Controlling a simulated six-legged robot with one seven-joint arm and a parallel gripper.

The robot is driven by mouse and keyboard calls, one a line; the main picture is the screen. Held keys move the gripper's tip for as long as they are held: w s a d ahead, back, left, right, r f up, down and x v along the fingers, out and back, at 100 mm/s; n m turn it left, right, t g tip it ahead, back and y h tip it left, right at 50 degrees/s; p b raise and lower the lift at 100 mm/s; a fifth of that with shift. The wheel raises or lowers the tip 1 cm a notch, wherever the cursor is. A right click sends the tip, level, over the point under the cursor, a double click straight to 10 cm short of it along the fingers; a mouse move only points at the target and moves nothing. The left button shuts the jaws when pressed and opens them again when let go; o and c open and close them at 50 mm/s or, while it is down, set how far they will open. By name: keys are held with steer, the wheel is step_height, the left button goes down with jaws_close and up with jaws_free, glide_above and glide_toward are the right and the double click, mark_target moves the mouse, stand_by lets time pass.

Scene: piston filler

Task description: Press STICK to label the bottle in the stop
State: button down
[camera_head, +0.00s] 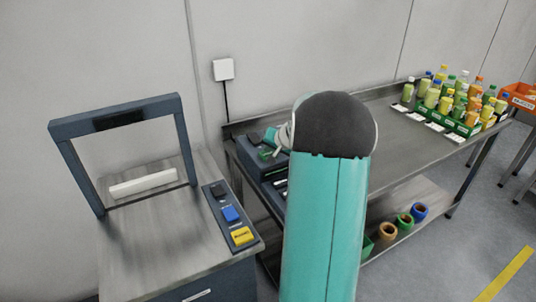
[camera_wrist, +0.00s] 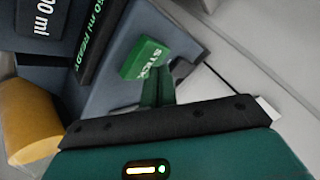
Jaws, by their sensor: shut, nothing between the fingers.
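The green STICK button (camera_wrist: 146,58) is in the middle of the wrist view, on a dark blue-grey housing. My gripper (camera_wrist: 155,82) is shut and empty. Its green fingertips are at the button's near edge, and I cannot tell whether they touch it. A rounded orange-yellow object (camera_wrist: 28,115) is at the left edge of the wrist view, partly cut off. I cannot tell whether it is the bottle in the stop. In the head view, my arm hides much of the dark labelling unit (camera_head: 252,160) on the bench, and no bottle in a stop can be made out there.
Dark panels reading "00 ml" (camera_wrist: 40,22) and "READY" (camera_wrist: 92,45) are beside the button. A left-hand stand has a dark frame (camera_head: 62,150) and a blue button (camera_head: 231,214) and yellow button (camera_head: 242,235). Several bottles (camera_head: 447,103) stand on the bench's far right. The bench's middle (camera_head: 400,130) is clear.

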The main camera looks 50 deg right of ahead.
steer(key=shift+f, duration=0.5)
stand_by(0.8)
steer(key=shift+r, duration=0.95)
steer(key=shift+r, duration=2.5)
